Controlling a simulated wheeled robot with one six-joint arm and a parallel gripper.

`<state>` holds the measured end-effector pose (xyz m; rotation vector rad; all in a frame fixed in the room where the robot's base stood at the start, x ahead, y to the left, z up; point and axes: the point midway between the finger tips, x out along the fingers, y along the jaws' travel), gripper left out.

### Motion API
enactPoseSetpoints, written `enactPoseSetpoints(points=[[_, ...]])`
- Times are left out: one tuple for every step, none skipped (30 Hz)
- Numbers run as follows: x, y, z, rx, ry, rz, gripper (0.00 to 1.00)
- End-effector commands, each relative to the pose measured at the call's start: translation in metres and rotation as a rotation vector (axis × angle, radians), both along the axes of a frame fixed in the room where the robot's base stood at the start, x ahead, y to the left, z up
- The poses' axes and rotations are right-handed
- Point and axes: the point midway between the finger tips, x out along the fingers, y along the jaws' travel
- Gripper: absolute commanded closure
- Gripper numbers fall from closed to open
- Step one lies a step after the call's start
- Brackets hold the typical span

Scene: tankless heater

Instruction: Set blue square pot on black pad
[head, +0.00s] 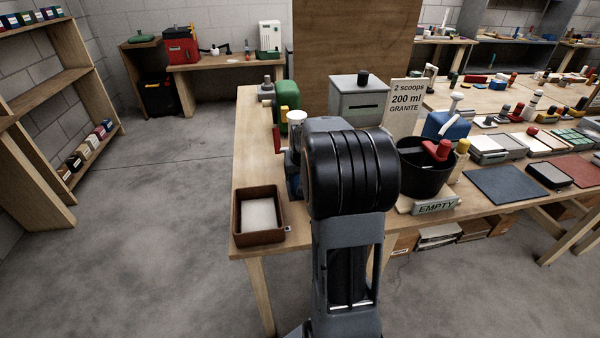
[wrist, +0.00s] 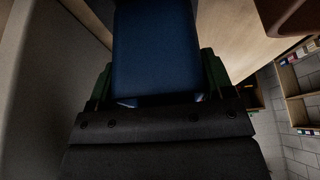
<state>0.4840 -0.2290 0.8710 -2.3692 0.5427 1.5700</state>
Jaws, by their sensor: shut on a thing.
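A dark blue square-sided object (wrist: 155,45), which looks like the blue square pot, fills the middle of the wrist view. My gripper (wrist: 158,80) is shut on it, with green-edged parts showing at both sides. In the head view a strip of blue (head: 293,187) shows left of my arm, and my arm hides most of that spot, including the gripper. A dark slate pad (head: 505,186), which looks like the black pad, lies flat and bare on the right bench, well right of my gripper. I cannot tell if the pot touches the bench.
A brown tray (head: 279,226) sits at the bench's left front corner. A black bucket (head: 420,178) with red and yellow items stands right of my arm, behind an EMPTY sign (head: 436,206). A blue container (head: 440,126), a grey box (head: 359,103) and a green canister (head: 287,95) stand nearby.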

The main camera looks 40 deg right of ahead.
Motion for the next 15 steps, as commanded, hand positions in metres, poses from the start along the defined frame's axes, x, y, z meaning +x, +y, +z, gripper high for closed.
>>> enactPoseSetpoints(points=[[0.0000,0.0000,-0.0014,0.000,0.000,0.000,0.51],[0.0001,0.0000,-0.0018,0.000,0.000,0.000,0.51],[0.0000,-0.0001,-0.0024,0.000,0.000,0.000,0.51],[0.0000,-0.0001,-0.0029,0.000,0.000,0.000,0.51],[0.0000,-0.0001,-0.0033,0.000,0.000,0.000,0.51],[0.0000,-0.0001,-0.0039,0.000,0.000,0.000,0.51],[0.0000,-0.0002,-0.0043,0.000,0.000,0.000,0.51],[0.0000,-0.0002,-0.0048,0.000,0.000,0.000,0.51],[0.0000,-0.0002,-0.0054,0.000,0.000,0.000,0.51],[-0.0001,-0.0003,-0.0058,0.000,0.000,0.000,0.51],[-0.0001,-0.0003,-0.0057,0.000,0.000,-0.001,0.25],[-0.0001,-0.0003,-0.0053,0.000,0.000,-0.001,0.21],[-0.0001,-0.0003,-0.0052,0.000,0.000,-0.001,0.18],[-0.0001,-0.0003,-0.0053,0.000,0.000,-0.001,0.15],[-0.0001,-0.0003,-0.0053,0.000,0.000,-0.001,0.11]])
